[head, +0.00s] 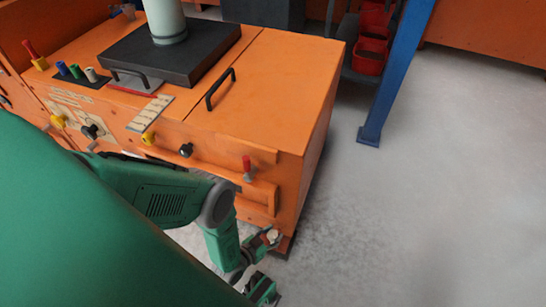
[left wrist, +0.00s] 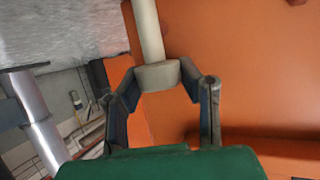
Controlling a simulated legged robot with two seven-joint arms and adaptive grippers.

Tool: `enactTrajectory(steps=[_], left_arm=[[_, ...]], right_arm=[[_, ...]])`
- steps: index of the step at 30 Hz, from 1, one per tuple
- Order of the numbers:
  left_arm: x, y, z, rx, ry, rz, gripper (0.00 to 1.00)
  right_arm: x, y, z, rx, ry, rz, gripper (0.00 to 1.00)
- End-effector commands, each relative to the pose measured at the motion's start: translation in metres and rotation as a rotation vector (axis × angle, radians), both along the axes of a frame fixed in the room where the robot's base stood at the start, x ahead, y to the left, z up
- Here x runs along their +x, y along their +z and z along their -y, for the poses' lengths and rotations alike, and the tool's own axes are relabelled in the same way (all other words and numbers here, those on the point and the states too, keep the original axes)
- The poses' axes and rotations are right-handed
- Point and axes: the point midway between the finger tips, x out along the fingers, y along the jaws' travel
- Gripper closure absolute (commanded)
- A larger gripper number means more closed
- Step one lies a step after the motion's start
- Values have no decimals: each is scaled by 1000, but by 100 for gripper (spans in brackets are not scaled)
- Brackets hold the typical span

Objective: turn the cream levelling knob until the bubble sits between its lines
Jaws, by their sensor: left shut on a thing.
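The cream levelling knob (left wrist: 156,76) sits at the end of a cream shaft (left wrist: 149,30) in the left wrist view. My left gripper (left wrist: 160,74) has a finger on each side of the knob and is shut on it. In the head view my left gripper (head: 268,240) is low beside the front right corner of the orange machine (head: 285,85). The knob shows there only as a small pale patch (head: 273,234), partly covered by the fingers. I cannot make out the bubble or its lines in either view. My right gripper is not in view.
The machine's front has a red-handled lever (head: 247,168), a black knob (head: 186,150) and a yellow knob (head: 148,138) above my left arm. A blue post (head: 395,75) stands behind at the right. The grey floor (head: 440,190) to the right is clear.

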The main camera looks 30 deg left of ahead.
Motion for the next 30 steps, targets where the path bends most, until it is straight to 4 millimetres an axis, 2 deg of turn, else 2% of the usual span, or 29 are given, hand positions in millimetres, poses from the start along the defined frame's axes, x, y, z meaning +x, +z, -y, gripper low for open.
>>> enactTrajectory(steps=[4, 5, 6, 16, 20, 23, 30], left_arm=[[-2, -1, 0, 1, -1, -4, 98], [-2, -1, 0, 1, -1, -4, 59], [-2, -1, 0, 1, -1, -4, 47], [-2, 0, 0, 2, -3, -3, 47], [-10, 2, -2, 1, -2, -4, 47], [-24, 8, -4, 1, -3, -6, 47], [-72, 27, -11, 1, -2, -9, 47]], right_arm=[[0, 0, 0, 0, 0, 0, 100], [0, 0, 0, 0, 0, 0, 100], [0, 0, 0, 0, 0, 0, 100], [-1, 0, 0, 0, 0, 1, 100], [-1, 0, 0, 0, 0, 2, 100], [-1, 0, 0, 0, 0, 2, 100], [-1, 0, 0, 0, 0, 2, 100]])
